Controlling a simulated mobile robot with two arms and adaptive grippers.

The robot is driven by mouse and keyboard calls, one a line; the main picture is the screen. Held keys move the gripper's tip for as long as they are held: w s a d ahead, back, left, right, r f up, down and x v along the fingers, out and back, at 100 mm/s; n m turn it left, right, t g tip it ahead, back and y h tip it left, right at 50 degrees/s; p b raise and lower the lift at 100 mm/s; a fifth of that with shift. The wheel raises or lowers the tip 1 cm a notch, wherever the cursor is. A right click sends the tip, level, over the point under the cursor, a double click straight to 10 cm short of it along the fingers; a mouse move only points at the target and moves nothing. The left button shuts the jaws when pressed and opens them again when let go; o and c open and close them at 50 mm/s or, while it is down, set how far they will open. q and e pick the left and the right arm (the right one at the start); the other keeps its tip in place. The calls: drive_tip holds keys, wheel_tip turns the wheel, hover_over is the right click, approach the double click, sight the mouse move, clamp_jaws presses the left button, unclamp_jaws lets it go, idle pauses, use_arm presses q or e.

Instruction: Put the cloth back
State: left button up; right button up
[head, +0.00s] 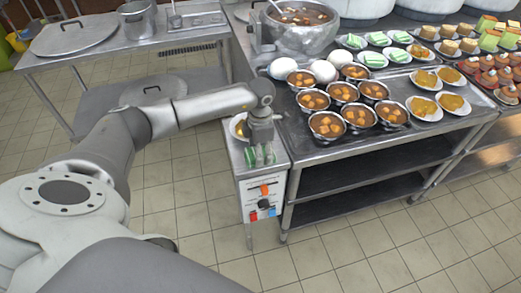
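My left gripper (260,143) points down over the small side stand (276,166) at the left end of the counter. A small green and pale item (261,157), perhaps the cloth, shows right at its fingertips. The gripper hides much of it. I cannot tell whether the fingers are closed on it or only over it. My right gripper is not in view.
A bowl (236,127) sits close to the left of the gripper. Filled dark cups (326,124) crowd the counter to the right, with a large pot (298,30) behind. A steel table (120,45) stands back left. The tiled floor in front is clear.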

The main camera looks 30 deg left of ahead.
use_arm(q)
drive_tip(key=shift+r, duration=0.55)
wheel_tip(320, 180, up, 11)
drive_tip(key=b, duration=0.1)
drive_tip(key=shift+r, duration=0.15)
drive_tip(key=shift+d, duration=0.1)
